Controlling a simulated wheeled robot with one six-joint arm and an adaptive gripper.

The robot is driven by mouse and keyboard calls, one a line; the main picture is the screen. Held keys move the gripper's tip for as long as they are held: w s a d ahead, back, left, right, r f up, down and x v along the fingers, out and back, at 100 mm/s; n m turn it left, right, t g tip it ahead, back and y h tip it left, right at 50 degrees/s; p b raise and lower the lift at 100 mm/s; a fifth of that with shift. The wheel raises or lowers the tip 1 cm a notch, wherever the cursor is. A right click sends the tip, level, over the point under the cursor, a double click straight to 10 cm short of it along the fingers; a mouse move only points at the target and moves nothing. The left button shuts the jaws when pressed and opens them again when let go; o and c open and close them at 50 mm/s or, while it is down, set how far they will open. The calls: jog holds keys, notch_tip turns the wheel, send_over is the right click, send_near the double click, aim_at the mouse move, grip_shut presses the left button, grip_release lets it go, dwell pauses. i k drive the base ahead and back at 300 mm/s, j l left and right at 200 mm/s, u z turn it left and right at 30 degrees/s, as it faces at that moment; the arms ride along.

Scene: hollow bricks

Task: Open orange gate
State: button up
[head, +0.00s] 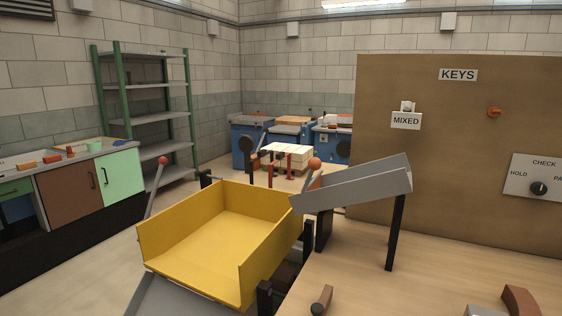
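A grey sloping chute (360,184) stands on black posts at the right of the middle, its lower end at the left beside a yellow open bin (205,240). A small orange-brown piece (316,182) shows at the chute's lower left end, and it may be the orange gate; it is too small to tell whether it is open. A lever with an orange ball knob (314,163) stands at that same end. A second lever with an orange-red knob (163,160) stands left of the yellow bin. My gripper is not in view.
A wooden table (440,275) fills the lower right, with a brown-ended handle (322,300) at its near edge. A brown panel (450,150) with a KEYS sign and a dial rises behind it. Green-posted shelves (145,115) and a counter stand at the left.

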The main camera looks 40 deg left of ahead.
aim_at(314, 163)
jog(key=u, duration=1.4)
